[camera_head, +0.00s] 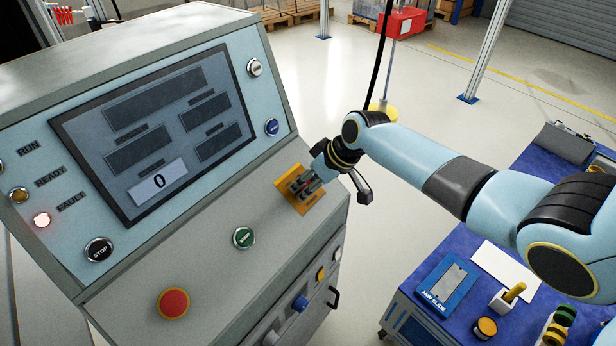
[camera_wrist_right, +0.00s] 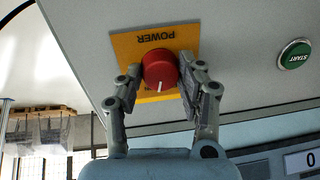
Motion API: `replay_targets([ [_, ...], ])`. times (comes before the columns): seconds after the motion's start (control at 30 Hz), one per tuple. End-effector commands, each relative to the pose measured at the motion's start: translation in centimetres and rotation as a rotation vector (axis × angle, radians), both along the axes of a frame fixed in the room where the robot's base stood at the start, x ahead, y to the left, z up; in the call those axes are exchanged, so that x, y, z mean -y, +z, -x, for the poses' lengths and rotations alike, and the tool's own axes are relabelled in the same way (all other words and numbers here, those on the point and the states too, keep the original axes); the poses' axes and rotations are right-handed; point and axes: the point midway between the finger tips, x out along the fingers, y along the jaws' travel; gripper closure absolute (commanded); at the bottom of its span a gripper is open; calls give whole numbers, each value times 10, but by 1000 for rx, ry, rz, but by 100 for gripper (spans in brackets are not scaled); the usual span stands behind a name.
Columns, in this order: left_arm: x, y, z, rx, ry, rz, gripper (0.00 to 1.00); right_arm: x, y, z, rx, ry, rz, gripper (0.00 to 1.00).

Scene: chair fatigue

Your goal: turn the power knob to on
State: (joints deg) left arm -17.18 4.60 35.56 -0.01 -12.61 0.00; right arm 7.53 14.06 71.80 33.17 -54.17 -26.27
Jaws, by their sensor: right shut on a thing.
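The power knob (camera_wrist_right: 160,68) is a red round knob with a white pointer line, on a yellow plate (camera_wrist_right: 125,48) marked POWER. In the wrist view the pointer aims toward the bottom of the picture. My right gripper (camera_wrist_right: 160,77) has its two fingers on either side of the knob and is shut on it. In the head view my right gripper (camera_head: 302,186) reaches the yellow plate (camera_head: 313,204) on the console's sloped panel and hides the knob. My left gripper is not in view.
The console (camera_head: 225,205) has a green START button (camera_head: 244,238), a red mushroom button (camera_head: 173,303) and a black STOP button (camera_head: 99,249). Its screen (camera_head: 160,130) shows 0, and the FAULT lamp (camera_head: 42,220) glows. A blue workbench (camera_head: 410,290) stands at the right.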

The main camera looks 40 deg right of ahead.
Motion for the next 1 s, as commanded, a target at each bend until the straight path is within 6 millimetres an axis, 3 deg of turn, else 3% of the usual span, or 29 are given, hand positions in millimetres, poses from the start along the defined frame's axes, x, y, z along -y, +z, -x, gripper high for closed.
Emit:
replay_targets([
  [0.4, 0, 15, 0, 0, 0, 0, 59, 0, 0, 1, -36, -191, -118, 94],
  [1.0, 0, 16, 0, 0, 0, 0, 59, 0, -1, 1, -42, -231, -143, 94],
])
